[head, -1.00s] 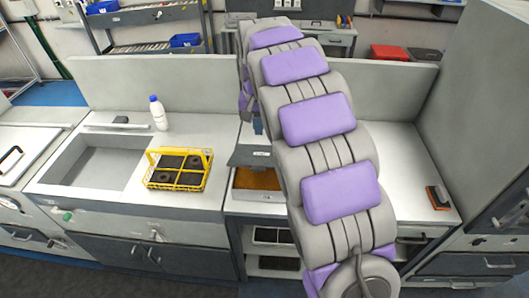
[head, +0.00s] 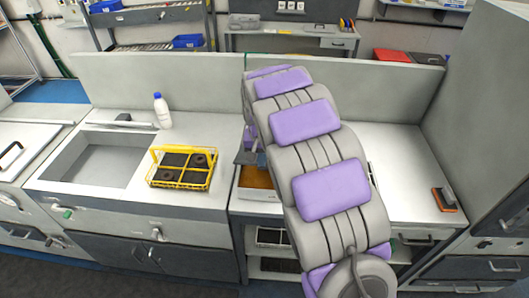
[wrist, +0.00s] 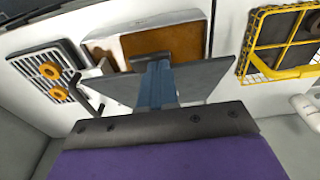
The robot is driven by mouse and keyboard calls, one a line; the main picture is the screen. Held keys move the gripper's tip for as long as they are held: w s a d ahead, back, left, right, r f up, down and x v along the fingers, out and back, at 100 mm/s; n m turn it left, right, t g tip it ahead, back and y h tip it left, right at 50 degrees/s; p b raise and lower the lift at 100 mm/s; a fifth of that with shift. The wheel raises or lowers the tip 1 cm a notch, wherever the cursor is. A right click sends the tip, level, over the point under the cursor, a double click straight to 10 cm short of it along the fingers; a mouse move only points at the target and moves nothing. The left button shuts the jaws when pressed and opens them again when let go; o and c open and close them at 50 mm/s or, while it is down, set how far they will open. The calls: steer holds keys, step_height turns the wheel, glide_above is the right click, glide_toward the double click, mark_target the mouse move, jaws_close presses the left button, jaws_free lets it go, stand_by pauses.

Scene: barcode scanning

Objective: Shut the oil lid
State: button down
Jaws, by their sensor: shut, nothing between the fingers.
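The oil container (head: 240,193) is a white-rimmed box with orange-brown oil, on the counter left of my arm. It also shows in the wrist view (wrist: 98,48). Its grey lid (head: 246,157) is a flat plate, tilted partway over the box, with oil still visible below it. The lid (wrist: 205,84) spans the middle of the wrist view. My gripper (wrist: 158,65) has blue fingers, shut and empty, lying against or just over the lid; I cannot tell if they touch. My arm hides part of the box in the head view.
A yellow wire basket (head: 183,184) with dark contents stands left of the box. A white bottle with a blue cap (head: 161,111) and a sink (head: 103,160) lie farther left. A dark and orange block (head: 444,199) sits on the right counter.

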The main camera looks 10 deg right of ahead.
steer(key=shift+d, duration=0.75)
steer(key=shift+s+d+f, duration=0.1)
steer(key=shift+d+f, duration=0.1)
steer(key=shift+s+f, duration=0.2)
steer(key=shift+f, duration=0.1)
steer(key=s+a+f+t+b, duration=0.2)
steer(key=s+f, duration=0.2)
steer(key=f, duration=0.7)
steer(key=shift+s+h, duration=0.15)
steer(key=shift+h, duration=0.25)
steer(key=shift+f, duration=0.1)
